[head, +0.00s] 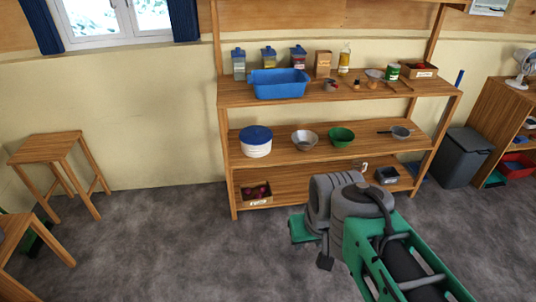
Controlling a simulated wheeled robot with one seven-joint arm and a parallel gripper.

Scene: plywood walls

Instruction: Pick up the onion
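I cannot make out an onion for certain. A crate (256,201) on the left of the bottom shelf holds dark red round things, too small to identify. A small brownish-orange thing (372,85) sits on the top shelf, also too small to name. My arm reaches in from the lower right, in front of the shelf unit. A green part and a dark tip at the arm's far end may belong to my gripper (324,262). Its fingers are not clear, and I see nothing held. The arm hides part of the bottom shelf.
The wooden shelf unit (280,164) holds a blue tub (279,84), jars, bowls and a blue-lidded container (256,141). A grey bin (465,157) stands to its right. A wooden stool (52,148) stands at left. The grey floor between is clear.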

